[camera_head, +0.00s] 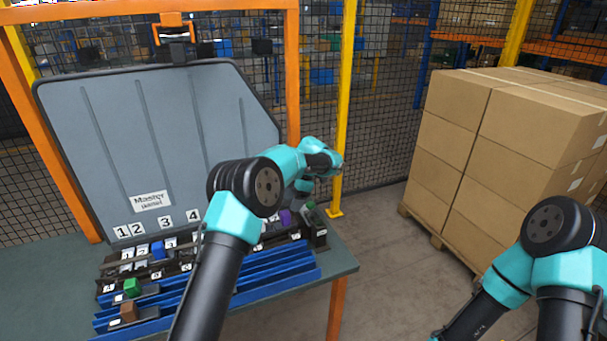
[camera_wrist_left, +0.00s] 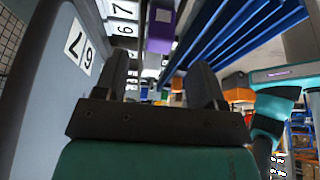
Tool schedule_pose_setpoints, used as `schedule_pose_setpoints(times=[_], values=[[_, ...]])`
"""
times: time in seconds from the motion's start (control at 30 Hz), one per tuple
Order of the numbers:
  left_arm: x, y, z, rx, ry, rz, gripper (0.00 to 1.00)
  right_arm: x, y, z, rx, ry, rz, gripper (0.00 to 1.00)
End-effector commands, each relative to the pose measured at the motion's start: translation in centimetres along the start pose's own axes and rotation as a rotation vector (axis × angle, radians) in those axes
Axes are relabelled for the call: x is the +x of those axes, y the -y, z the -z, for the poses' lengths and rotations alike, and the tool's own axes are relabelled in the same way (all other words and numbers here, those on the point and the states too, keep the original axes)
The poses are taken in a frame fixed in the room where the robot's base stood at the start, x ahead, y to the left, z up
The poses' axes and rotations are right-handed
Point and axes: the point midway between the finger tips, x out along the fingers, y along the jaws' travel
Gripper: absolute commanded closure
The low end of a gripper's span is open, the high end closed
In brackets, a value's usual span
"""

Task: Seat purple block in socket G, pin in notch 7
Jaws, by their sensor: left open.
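A purple block (camera_head: 286,217) stands near the right end of the rack on the table, just below my left wrist. In the left wrist view the purple block (camera_wrist_left: 160,34) appears ahead of the fingers, between their lines, with a dark part above it. My left gripper (camera_wrist_left: 159,60) is open with nothing between its fingers. Its fingertips are hard to make out in the head view. Labels 7 and 6 (camera_wrist_left: 122,20) show beside the purple block in the wrist view. The letter of socket G and the block's pin cannot be made out. My right gripper is out of view.
A blue block (camera_head: 158,250) sits in the rack. A green block (camera_head: 132,287) and a brown block (camera_head: 128,311) sit nearer the front, by the blue rails (camera_head: 255,281). The grey door panel (camera_head: 170,130) rises close behind the rack. Stacked cartons (camera_head: 480,150) stand right.

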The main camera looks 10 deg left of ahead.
Motion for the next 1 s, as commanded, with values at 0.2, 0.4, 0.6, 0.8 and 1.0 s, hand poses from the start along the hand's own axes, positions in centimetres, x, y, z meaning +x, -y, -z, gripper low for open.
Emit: schedule_pose_setpoints(times=[0.2,0.4,0.6,0.8,1.0], values=[[-4.3,0.0,-0.1,-0.001,0.003,-0.002,0.36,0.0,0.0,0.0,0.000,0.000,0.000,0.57],[-7.4,0.0,-0.1,-0.001,0.002,-0.001,0.36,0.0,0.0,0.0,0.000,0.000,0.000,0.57],[-9.7,0.0,-0.1,0.000,0.001,-0.001,0.36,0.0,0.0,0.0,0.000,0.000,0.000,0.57],[-10.7,0.0,0.0,0.001,0.000,0.000,0.36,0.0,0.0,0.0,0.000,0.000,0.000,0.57],[-10.9,0.0,0.0,0.001,0.000,0.001,0.36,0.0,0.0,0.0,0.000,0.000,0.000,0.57]])
